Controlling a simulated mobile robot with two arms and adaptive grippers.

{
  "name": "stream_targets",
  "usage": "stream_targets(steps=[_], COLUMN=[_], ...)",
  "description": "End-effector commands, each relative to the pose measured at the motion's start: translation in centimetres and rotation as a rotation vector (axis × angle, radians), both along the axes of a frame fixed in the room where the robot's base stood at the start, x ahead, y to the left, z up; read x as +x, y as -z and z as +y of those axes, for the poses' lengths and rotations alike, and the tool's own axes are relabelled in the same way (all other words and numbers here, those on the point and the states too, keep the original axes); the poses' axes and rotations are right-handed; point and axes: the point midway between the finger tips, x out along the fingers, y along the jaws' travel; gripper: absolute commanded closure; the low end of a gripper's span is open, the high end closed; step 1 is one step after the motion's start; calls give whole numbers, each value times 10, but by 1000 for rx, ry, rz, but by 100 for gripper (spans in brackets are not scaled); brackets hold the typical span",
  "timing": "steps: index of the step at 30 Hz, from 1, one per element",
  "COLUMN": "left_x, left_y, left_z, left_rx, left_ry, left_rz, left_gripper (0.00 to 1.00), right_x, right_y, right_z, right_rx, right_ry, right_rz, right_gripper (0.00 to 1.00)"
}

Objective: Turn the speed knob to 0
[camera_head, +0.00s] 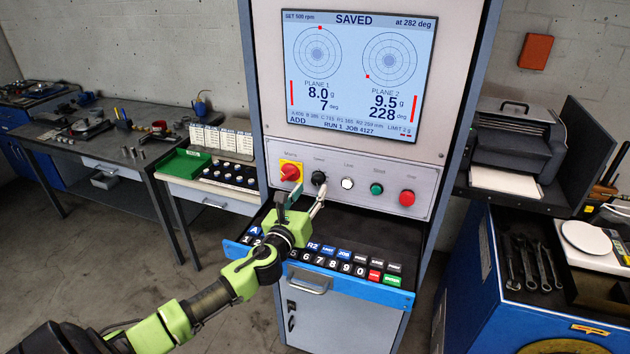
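The speed knob (318,178) is a small round black knob on the grey control panel (335,205), under a label that seems to read "Speed". It sits between the red main switch on its yellow plate (290,171) and a white button (347,183). My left gripper (309,191) is just below and in front of the knob, with its fingers apart and nothing between them. One fingertip overlaps the knob's lower edge in the picture; I cannot tell if they touch. The screen (357,75) reads "SET 500 rpm" and "SAVED".
A green button (377,189) and a red button (407,198) are farther right on the panel. A blue-edged keypad drawer (345,286) juts out below. Workbenches stand left, and a printer (515,140) and a blue tool cabinet (520,318) stand right.

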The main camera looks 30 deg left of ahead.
Motion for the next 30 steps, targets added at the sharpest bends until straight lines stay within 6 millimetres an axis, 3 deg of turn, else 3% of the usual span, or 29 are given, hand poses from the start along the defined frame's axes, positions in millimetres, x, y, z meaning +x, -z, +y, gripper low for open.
stream_targets(steps=[4,9,21,22,26,30], left_x=[22,37,43,43,43,42], left_y=[-2,0,1,1,1,0], left_z=[6,9,10,10,10,10], left_rx=[-3,-1,-1,-1,-1,-1], left_ry=[-2,-2,0,0,0,0], left_rz=[0,0,1,1,1,1], left_gripper=[61,61,61,63,97,99], right_x=[16,18,8,8,8,8], right_y=[-7,-9,-9,-9,-9,-9], right_z=[1,2,5,5,4,4], right_rx=[2,4,6,6,6,6], right_ry=[0,1,2,2,2,2], right_rz=[-24,-26,-13,-13,-12,-12], right_gripper=[61,61,61,61,61,61])
